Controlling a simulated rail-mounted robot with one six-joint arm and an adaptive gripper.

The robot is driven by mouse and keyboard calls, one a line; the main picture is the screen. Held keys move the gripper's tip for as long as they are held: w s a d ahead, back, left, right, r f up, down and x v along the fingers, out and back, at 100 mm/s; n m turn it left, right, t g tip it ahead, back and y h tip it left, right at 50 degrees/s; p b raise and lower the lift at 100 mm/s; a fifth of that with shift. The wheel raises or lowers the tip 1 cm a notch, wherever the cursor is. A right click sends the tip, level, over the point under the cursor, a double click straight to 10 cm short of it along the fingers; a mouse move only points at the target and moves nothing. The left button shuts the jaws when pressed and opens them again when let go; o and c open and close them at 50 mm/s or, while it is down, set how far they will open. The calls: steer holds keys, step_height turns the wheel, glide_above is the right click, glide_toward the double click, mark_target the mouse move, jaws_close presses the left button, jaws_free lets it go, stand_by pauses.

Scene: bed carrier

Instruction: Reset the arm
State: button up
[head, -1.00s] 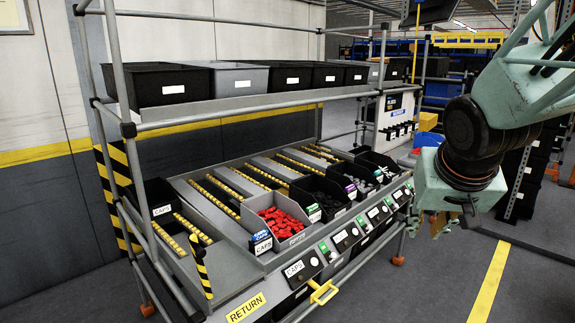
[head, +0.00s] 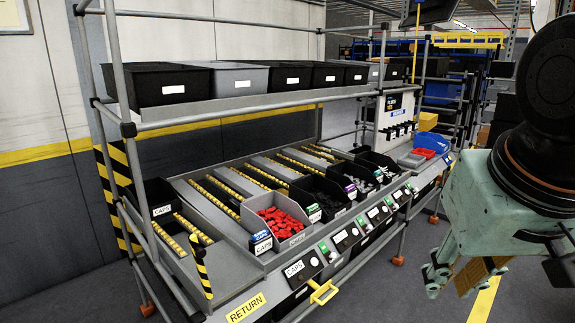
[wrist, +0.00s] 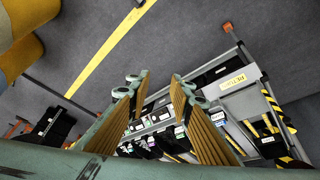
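My gripper (head: 466,276) hangs at the right side of the head view, in the aisle in front of the rack and clear of it. In the wrist view my gripper (wrist: 158,100) shows two ribbed tan finger pads standing apart with nothing between them. It is open and empty. The floor and the rack's front show beyond the fingers. Part of my arm is cut off by the right edge of the head view.
A flow rack (head: 250,109) fills the left and middle. Its lower level holds a grey bin of red caps (head: 279,222) and several black bins (head: 320,196). Black and grey bins (head: 160,86) stand on the upper shelf. The grey floor (head: 405,300) before the rack is clear.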

steer(key=s+a+n+y, duration=0.1)
steer(key=s+a, duration=0.2)
steer(key=s, duration=0.7)
steer(key=shift+s+a+g, duration=0.2)
steer(key=shift+a+g, duration=0.15)
steer(key=shift+g, duration=0.05)
steer(key=shift+w+a, duration=0.1)
steer(key=shift+w, duration=0.05)
stand_by(2.6)
